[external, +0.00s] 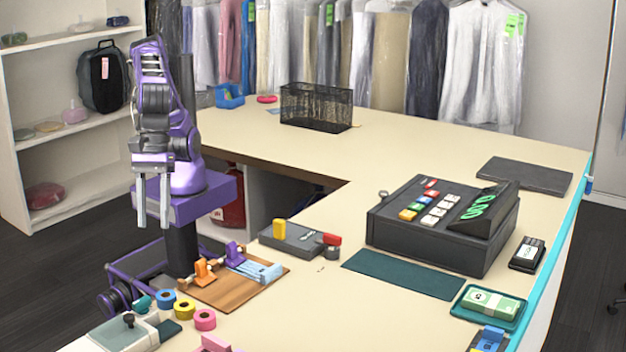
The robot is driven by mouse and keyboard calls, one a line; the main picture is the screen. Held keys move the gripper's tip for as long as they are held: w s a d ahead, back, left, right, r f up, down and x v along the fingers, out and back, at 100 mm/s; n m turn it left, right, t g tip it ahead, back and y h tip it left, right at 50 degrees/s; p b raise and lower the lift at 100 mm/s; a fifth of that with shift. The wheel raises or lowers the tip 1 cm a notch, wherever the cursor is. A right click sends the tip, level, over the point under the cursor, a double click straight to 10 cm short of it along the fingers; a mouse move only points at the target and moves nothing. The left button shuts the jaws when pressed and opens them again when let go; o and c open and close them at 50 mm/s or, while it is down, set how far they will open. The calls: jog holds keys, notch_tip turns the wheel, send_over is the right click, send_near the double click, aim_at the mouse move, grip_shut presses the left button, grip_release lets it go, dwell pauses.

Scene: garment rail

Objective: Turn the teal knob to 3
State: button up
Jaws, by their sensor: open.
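A small teal piece (143,303) stands at the front left of the counter, behind a pale box with a dark round knob (128,320) on top. It may be the teal knob; it is too small to read any numbers or tell where it points. My gripper (152,218) hangs in the air at the left, fingers down and apart, with nothing between them. It is above and behind the teal piece, clear of the counter.
A wooden board (225,294) with orange and purple fittings lies right of the teal piece. Blue, yellow and pink rolls (205,319) sit close by. A grey device (292,238) and a dark cash register (430,225) stand farther right. The counter's back middle is mostly clear.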

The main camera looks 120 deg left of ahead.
jog(key=w+a+r+m+t+h+b, duration=0.1)
jog(key=w+a+r+m+t, duration=0.1)
jog(key=w+a+r+m, duration=0.7)
jog(key=shift+w+r, duration=0.15)
jog(key=shift+w, duration=1)
